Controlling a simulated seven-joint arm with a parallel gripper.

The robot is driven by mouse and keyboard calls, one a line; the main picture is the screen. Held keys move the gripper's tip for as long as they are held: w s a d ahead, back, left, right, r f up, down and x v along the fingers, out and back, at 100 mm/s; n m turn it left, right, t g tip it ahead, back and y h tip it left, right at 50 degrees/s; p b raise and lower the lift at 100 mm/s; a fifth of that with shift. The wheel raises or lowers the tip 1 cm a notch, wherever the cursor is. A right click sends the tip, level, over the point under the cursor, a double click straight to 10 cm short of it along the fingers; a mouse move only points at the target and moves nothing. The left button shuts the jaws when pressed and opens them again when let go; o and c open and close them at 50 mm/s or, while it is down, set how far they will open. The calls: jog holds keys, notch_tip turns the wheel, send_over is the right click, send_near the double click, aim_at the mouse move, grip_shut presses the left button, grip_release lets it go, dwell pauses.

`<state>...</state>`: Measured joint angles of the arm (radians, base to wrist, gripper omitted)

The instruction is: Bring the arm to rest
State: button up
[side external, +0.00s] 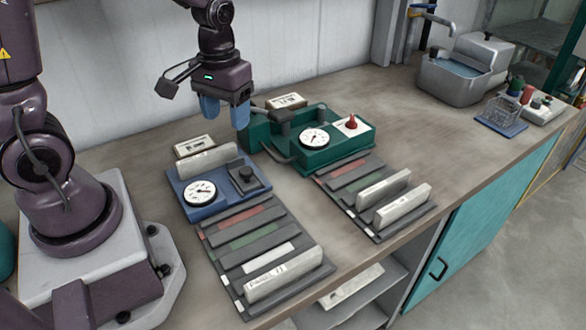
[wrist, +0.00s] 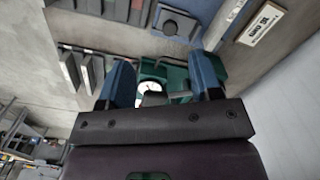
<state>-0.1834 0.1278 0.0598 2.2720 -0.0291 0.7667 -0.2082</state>
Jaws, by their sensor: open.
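My gripper (side external: 225,112) has two blue fingers pointing down and hangs above the bench, near the back left corner of the green device (side external: 320,158). The fingers are apart with nothing between them. In the wrist view my gripper (wrist: 165,85) is also open, with the green device's dial (wrist: 150,88) and a dark grey part showing beyond the fingers. The green device carries a white dial and a red knob. Part of its left end is hidden behind or close to my gripper; I cannot tell the exact gap.
A blue device (side external: 218,190) with a dial and a pale slab stands left. Slotted racks (side external: 262,245) and (side external: 375,195) hold upright pale panels in front. A water basin (side external: 465,72) and a wire rack (side external: 503,112) stand far right. The bench between is clear.

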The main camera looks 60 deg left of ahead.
jog(key=s+d+r+m+t, duration=0.2)
jog(key=s+d+r+t, duration=0.1)
jog(key=r, duration=0.4)
jog(key=s+d+r+m+t, duration=0.3)
jog(key=s+r, duration=0.2)
jog(key=r, duration=0.2)
jog(key=shift+d, duration=0.3)
